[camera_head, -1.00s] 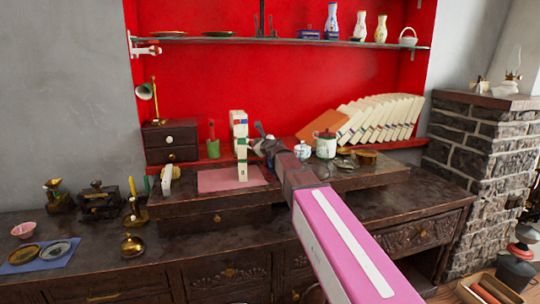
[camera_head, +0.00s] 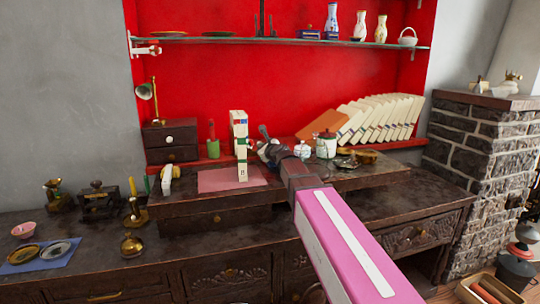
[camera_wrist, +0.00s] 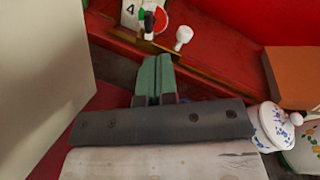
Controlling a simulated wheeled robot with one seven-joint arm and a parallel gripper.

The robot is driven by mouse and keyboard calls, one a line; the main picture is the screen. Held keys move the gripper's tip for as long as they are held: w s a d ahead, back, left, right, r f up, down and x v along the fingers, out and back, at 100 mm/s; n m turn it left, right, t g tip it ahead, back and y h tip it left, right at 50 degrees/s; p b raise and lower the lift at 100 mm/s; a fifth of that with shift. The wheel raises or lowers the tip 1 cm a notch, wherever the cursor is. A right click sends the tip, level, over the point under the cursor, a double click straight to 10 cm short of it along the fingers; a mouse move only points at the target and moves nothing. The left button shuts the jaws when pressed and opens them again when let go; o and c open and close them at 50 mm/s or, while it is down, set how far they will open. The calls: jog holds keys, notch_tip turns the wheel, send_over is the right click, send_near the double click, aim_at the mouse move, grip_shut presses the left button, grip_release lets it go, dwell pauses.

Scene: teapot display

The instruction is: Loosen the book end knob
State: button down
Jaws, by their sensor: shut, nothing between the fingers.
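In the wrist view, a white knob (camera_wrist: 183,37) stands at a brass-edged strip on the red shelf; I cannot tell for sure that it is the book end knob. Just left of it is a red, green and white disc (camera_wrist: 153,19) with a black part, by a white card marked 4 (camera_wrist: 130,12). My gripper (camera_wrist: 157,58) has its green fingers shut and empty, pointing toward the strip, apart from and below the knob. In the head view my gripper (camera_head: 263,130) is just right of a tall white stack (camera_head: 240,150); the knob is not discernible there.
A pale upright panel (camera_wrist: 40,70) stands close on the left in the wrist view. A painted white pot (camera_wrist: 272,128) and an orange book (camera_wrist: 295,75) are on the right. Leaning books (camera_head: 380,120) line the red shelf. A glass shelf (camera_head: 285,42) runs above.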

jog(key=shift+w+a, duration=0.3)
jog(key=shift+w, duration=0.8)
jog(key=shift+w+a, duration=0.35)
jog(key=shift+w, duration=0.7)
jog(key=shift+w+a, duration=0.3)
jog(key=shift+w, duration=0.8)
jog(key=shift+s+a+f, duration=0.2)
jog(key=shift+a, duration=0.35)
jog(key=shift+a+r, duration=0.15)
jog(key=shift+r, duration=0.2)
jog(key=shift+d+r, duration=0.25)
jog(key=shift+d, duration=0.05)
jog(key=shift+s+d, duration=0.3)
jog(key=shift+s, duration=0.65)
jog(key=shift+s+d, duration=0.25)
jog(key=shift+s, duration=0.75)
jog(key=shift+s+d, duration=0.3)
jog(key=shift+s, duration=0.65)
